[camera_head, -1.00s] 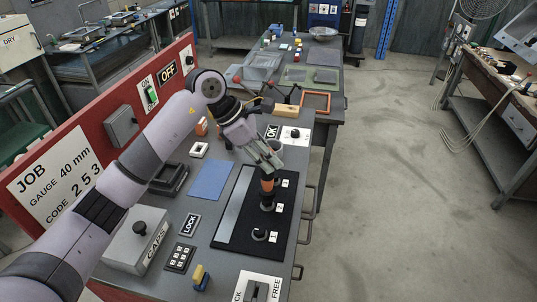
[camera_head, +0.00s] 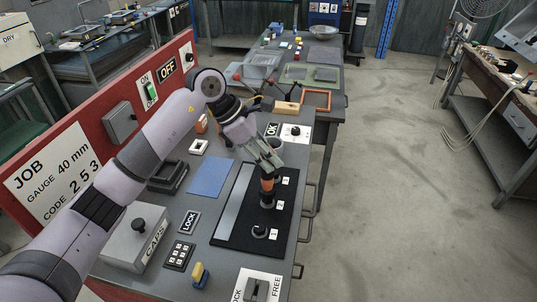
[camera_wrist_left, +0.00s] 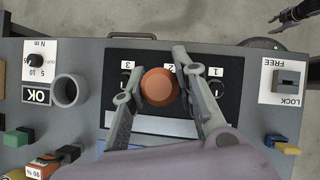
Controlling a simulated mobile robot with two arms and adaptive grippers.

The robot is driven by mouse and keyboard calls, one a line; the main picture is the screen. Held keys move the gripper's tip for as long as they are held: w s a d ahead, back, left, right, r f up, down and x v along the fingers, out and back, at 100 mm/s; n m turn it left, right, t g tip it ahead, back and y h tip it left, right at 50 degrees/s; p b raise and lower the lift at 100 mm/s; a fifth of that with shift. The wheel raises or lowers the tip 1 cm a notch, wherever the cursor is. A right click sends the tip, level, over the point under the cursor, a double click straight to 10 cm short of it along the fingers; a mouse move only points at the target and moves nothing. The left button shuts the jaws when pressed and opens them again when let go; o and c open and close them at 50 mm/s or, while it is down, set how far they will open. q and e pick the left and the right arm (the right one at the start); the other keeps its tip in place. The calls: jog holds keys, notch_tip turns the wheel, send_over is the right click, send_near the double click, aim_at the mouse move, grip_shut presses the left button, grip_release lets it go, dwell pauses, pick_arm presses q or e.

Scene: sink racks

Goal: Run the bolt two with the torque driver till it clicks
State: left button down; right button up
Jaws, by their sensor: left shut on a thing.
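My left gripper (camera_head: 270,163) is shut around the torque driver (camera_head: 267,185), which has an orange band and a dark lower end. The driver stands about upright over the middle of the black bolt panel (camera_head: 233,238), at the label 2 (camera_head: 281,205). Its lower end hides bolt two, so I cannot see the bolt itself. In the left wrist view the driver's round orange top (camera_wrist_left: 158,87) sits between the two fingers. Bolt one (camera_head: 260,231) shows nearer, beside label 1. A dark jointed part (camera_wrist_left: 294,15), probably my right gripper, shows small in the wrist view's upper right corner.
A grey cup-like holder (camera_wrist_left: 70,91) stands by the OK plate (camera_wrist_left: 36,96) and a dial (camera_wrist_left: 36,61). A LOCK/FREE switch (camera_wrist_left: 288,80) is beyond the panel's other end. A blue sheet (camera_head: 210,178) lies left of the panel.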

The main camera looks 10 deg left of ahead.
pick_arm(q)
jog(key=shift+f+b, duration=0.1)
jog(key=shift+b, duration=0.3)
dwell(0.4)
jog(key=shift+f, duration=0.15)
dwell(0.5)
jog(key=shift+f+b, duration=0.95)
dwell(0.6)
jog(key=shift+s+f+b, duration=0.2)
jog(key=shift+f+b, duration=0.4)
jog(key=shift+f, duration=0.2)
dwell(1.8)
jog(key=shift+r, duration=0.15)
